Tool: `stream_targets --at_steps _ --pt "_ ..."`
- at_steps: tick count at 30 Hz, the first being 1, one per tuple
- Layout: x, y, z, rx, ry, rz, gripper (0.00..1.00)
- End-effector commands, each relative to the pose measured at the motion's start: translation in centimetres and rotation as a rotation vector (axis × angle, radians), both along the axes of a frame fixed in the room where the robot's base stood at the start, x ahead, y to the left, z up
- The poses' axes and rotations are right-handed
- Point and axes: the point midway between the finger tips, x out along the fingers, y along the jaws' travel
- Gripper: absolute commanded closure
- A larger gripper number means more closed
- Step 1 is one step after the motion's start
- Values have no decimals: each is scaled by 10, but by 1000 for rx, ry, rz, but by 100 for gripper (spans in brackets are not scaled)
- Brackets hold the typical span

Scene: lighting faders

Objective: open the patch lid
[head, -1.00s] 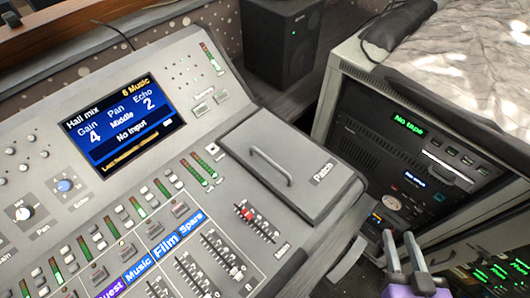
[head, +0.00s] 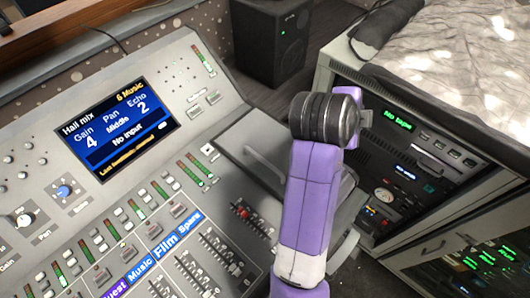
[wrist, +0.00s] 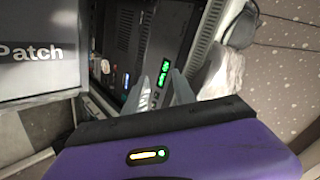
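The patch lid (head: 236,150) is a grey panel at the right end of the mixing console, lying flat and closed. Its bar handle (head: 264,165) shows just left of my arm; my purple arm covers the lid's right part and its label. In the wrist view the lid (wrist: 45,82) is at the left edge with the word "Patch" on it, and the handle is not seen there. My gripper (wrist: 164,80) has its two grey fingers apart with nothing between them. It is to the right of the lid, facing the equipment rack. In the head view the fingers are hidden or unclear.
The equipment rack (head: 400,165) with a green "No tape" display stands right of the console, under a grey cloth (head: 450,75). A black speaker (head: 272,42) stands behind. Faders, including a red one (head: 242,212), lie just in front of the lid.

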Motion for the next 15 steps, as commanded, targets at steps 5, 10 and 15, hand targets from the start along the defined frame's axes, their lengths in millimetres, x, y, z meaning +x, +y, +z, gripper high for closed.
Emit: stream_targets --at_steps 5,10,15 --pt "-26 87 9 302 111 -179 68" --pt "-64 158 18 500 251 -323 68" --pt "-93 201 28 594 350 -405 68"
